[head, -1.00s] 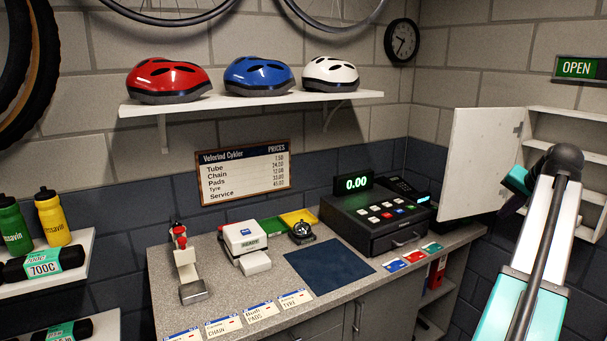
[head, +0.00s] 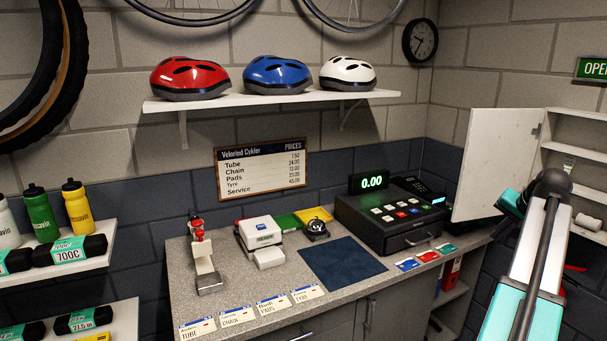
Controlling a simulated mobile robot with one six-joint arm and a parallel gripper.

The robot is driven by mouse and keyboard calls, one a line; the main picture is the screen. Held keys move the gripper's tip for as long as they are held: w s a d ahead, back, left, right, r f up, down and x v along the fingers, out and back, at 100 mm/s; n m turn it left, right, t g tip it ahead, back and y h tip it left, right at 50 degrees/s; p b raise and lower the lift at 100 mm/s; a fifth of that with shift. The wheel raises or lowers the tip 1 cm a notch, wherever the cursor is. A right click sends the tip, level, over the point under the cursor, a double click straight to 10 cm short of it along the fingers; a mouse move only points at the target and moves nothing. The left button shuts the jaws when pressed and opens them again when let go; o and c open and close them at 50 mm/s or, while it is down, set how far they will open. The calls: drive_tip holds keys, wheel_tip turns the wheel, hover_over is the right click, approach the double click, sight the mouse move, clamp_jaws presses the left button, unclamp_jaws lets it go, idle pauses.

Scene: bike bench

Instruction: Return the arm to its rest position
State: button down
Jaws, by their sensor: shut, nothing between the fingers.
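The white first aid door (head: 488,160) stands swung wide open at the right of the head view. Its hinge edge is beside the open white cabinet (head: 572,149), whose shelves show. My gripper (head: 509,203) is at the lower right of the door, beyond my arm's rounded joint. It is shut and empty. Its fingertips are partly hidden by my arm, and I cannot tell if it touches the door.
A counter (head: 235,300) with a cash register (head: 385,240) fills the middle, close to the door's lower edge. A helmet shelf (head: 270,101) and a wall clock (head: 420,40) are above. A bottle shelf (head: 60,266) is at left.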

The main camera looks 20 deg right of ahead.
drive_tip(key=w+a+f+n+g+y, duration=0.1)
drive_tip(key=w+a+f+n+y, duration=0.1)
drive_tip(key=w+a+f, duration=0.7)
drive_tip(key=w+a+f+n+g+y, duration=0.1)
drive_tip(key=w+a+f, duration=0.2)
drive_tip(key=a+f, duration=0.7)
drive_tip(key=w+a+f+n+g+y, duration=0.1)
drive_tip(key=a+f+n, duration=0.1)
drive_tip(key=a+f, duration=0.85)
drive_tip(key=w+a+f+n+g+y, duration=0.1)
drive_tip(key=w+a+f+n+g, duration=0.1)
drive_tip(key=a+f, duration=0.85)
drive_tip(key=s+a+f+n+g+b, duration=0.1)
drive_tip(key=s+a+f+n+g, duration=0.1)
drive_tip(key=s+a+f, duration=0.45)
drive_tip(key=s+a+f+n+g, duration=0.1)
drive_tip(key=s+a+f, duration=0.2)
drive_tip(key=a+f, duration=0.7)
drive_tip(key=s+a+f+n+g, duration=0.1)
drive_tip(key=s+a+f, duration=0.2)
drive_tip(key=s, duration=0.3)
drive_tip(key=s+a+f+n+g+h, duration=0.1)
drive_tip(key=s+a+f+n, duration=0.1)
drive_tip(key=s, duration=0.4)
drive_tip(key=s+a+f+n+g+h, duration=0.1)
drive_tip(key=s+a+f+n, duration=0.1)
drive_tip(key=s+a+f, duration=0.2)
drive_tip(key=s+a, duration=0.2)
drive_tip(key=shift+s+a+g, duration=0.3)
drive_tip(key=shift+s, duration=0.1)
